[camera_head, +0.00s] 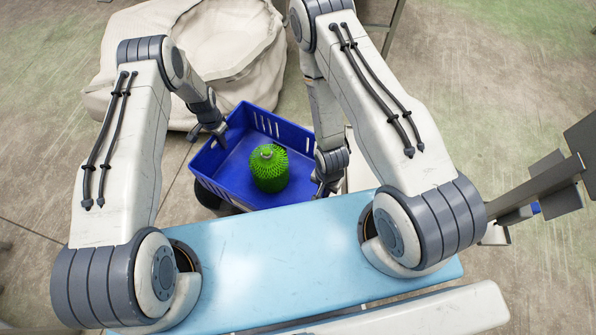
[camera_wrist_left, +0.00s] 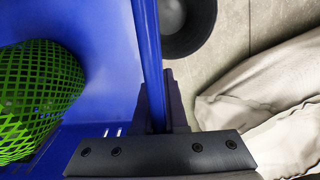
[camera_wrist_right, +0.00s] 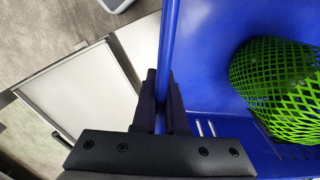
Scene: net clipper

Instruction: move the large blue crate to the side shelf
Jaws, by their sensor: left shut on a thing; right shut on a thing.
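The large blue crate (camera_head: 222,170) is held between my two arms in the head view, with a green netted bundle (camera_head: 268,168) standing inside it. My left gripper (camera_head: 219,133) is shut on the crate's left wall; in the left wrist view its fingers (camera_wrist_left: 160,110) pinch the blue wall edge. My right gripper (camera_head: 322,188) is shut on the opposite wall; in the right wrist view its fingers (camera_wrist_right: 162,105) straddle the blue edge. The netting also shows in both wrist views (camera_wrist_left: 38,95) (camera_wrist_right: 278,88). The crate's near edge is partly hidden by my light blue body.
A large whitish sack (camera_head: 225,45) lies on the floor beyond the crate. A dark round object (camera_wrist_left: 188,25) is below the crate in the left wrist view. A pale flat panel with a frame (camera_wrist_right: 85,100) is beside the crate in the right wrist view. A metal post with grey plates (camera_head: 545,180) stands at right.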

